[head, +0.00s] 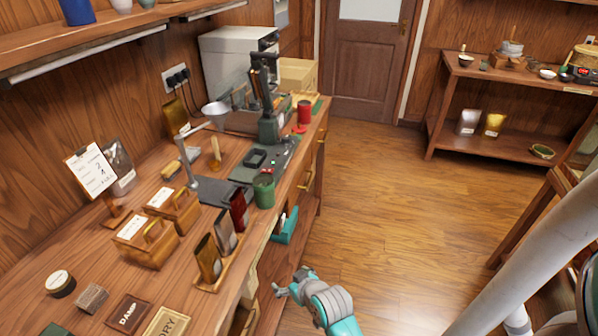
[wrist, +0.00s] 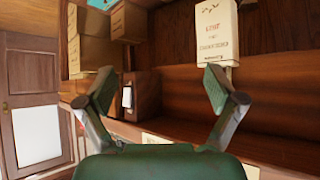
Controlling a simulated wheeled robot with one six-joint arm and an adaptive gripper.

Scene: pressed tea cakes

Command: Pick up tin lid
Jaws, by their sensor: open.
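My gripper (wrist: 160,92) is open and empty in the wrist view, its two fingers wide apart. In the head view my gripper (head: 286,285) is low, beside the front edge of the workbench (head: 262,243), apart from the things on top. I cannot make out a loose tin lid for certain in either view. A green tin (head: 264,191) stands upright near the bench's front edge, and a red tin (head: 304,112) stands farther back.
Wooden boxes (head: 146,243), upright pouches (head: 208,258) and a funnel on a stand (head: 215,110) crowd the bench. A teal bin (head: 287,228) is below its front. The floor (head: 385,215) is clear. The wrist view shows cardboard boxes (wrist: 95,52) and a white packet (wrist: 217,35).

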